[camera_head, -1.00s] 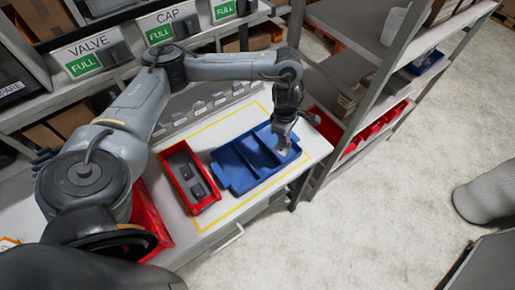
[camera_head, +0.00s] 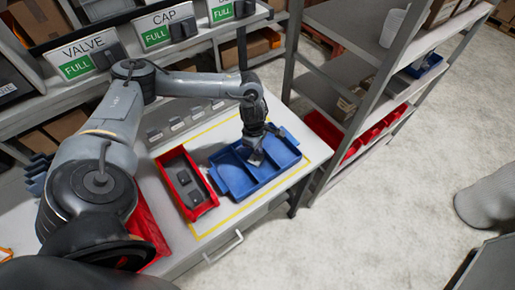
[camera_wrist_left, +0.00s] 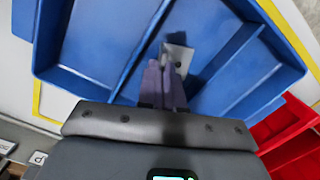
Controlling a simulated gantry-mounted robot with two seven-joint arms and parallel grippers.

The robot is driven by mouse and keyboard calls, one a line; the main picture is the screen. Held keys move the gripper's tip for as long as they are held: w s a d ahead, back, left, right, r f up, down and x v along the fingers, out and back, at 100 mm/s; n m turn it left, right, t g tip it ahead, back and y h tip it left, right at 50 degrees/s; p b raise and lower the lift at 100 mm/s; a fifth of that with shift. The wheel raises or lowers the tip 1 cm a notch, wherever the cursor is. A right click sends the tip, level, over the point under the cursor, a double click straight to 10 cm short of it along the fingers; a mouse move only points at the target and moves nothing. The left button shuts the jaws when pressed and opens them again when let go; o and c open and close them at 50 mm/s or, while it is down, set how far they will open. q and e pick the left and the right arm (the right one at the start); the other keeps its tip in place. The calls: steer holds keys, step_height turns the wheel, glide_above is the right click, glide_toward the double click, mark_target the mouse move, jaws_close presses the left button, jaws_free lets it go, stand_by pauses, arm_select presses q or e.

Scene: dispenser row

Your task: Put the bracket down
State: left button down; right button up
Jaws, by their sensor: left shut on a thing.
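The bracket (camera_head: 256,158), a small light-grey metal piece, is in my left gripper (camera_head: 259,146). In the left wrist view the bracket (camera_wrist_left: 179,57) sticks out past the closed fingertips (camera_wrist_left: 163,82). The gripper points down over the middle compartment of the blue divided tray (camera_head: 236,189), which also fills the left wrist view (camera_wrist_left: 95,40). I cannot tell whether the bracket touches the tray floor. My right gripper is not in view.
A red bin (camera_head: 206,210) with a few dark parts stands left of the tray. A yellow outline (camera_head: 291,180) on the white bench surrounds both. A metal shelf rack (camera_head: 352,110) with red bins stands to the right. Labelled dispensers (camera_head: 90,58) line the back.

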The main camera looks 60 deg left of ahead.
arm_select(q)
steer(key=shift+f, duration=0.2)
steer(key=shift+f, duration=0.15)
steer(key=c, duration=1.6)
jaws_free()
steer(key=shift+r, duration=0.4)
steer(key=r, duration=0.3)
steer(key=r+p, duration=0.1)
steer(key=r, duration=0.3)
steer(key=a+r, duration=0.1)
steer(key=r, duration=0.3)
steer(key=shift+s+r+p, duration=0.25)
steer(key=shift+s+p, duration=0.05)
